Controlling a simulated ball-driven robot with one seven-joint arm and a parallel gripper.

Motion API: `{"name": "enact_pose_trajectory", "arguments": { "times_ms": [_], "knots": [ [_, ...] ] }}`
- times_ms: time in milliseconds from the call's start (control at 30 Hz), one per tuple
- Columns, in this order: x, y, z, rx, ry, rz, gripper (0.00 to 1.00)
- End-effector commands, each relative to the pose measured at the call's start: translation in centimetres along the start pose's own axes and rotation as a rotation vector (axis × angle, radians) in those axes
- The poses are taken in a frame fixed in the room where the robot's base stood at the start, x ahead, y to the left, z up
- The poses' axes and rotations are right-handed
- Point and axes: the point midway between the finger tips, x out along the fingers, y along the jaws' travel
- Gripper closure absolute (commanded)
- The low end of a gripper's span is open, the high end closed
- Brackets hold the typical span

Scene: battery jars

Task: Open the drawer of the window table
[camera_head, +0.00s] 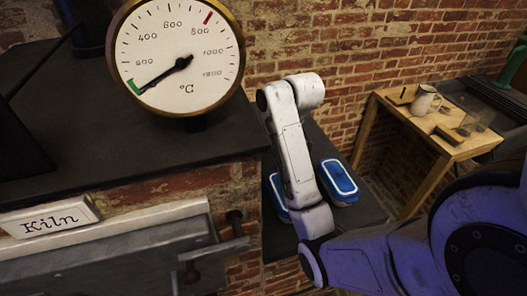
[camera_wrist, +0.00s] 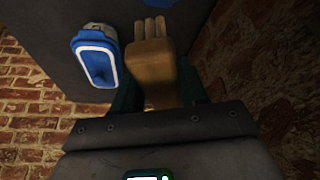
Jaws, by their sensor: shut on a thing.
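My gripper (camera_wrist: 157,84) shows in the wrist view, its dark green fingers on either side of a tan, hand-like piece (camera_wrist: 153,58) with several prongs at its far end. It is shut on this piece. In the head view my gripper is hidden behind my arm. A wooden table (camera_head: 427,130) stands at the right in the head view, with a jug (camera_head: 425,100) and small items on top. I cannot tell whether it is the window table. No drawer or handle can be made out in either view.
A blue-and-white container (camera_head: 339,181) stands on a dark surface (camera_head: 358,218) beside my arm; one also shows in the wrist view (camera_wrist: 97,60). The brick kiln with a round gauge (camera_head: 180,58) fills the left. Brick walls (camera_head: 330,50) close off the back.

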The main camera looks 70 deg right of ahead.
Motion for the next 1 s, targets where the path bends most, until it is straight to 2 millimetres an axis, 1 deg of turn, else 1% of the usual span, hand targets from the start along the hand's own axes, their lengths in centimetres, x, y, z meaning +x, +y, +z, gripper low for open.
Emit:
{"name": "enact_pose_trajectory", "arguments": {
  "times_ms": [33, 167, 200, 400, 500, 633, 700, 967, 1000],
  "knots": [
    [1.4, 0.3, -0.4, 0.000, 0.002, 0.001, 0.91],
    [2.8, 0.9, -1.7, 0.000, 0.002, 0.001, 0.91],
    [2.7, 1.1, -2.5, 0.000, -0.002, 0.000, 0.91],
    [5.4, 2.2, -5.1, 0.000, -0.003, 0.001, 0.91],
    [7.8, 2.7, -5.5, 0.001, -0.005, 0.000, 0.91],
    [10.2, 3.1, -6.3, -0.001, -0.003, 0.000, 0.91],
    [11.0, 3.3, -6.5, -0.001, -0.001, 0.000, 0.91],
    [12.9, 3.7, -7.0, -0.001, -0.001, 0.000, 0.91],
    [13.4, 3.7, -6.6, 0.000, -0.005, -0.001, 0.91]
  ]
}}
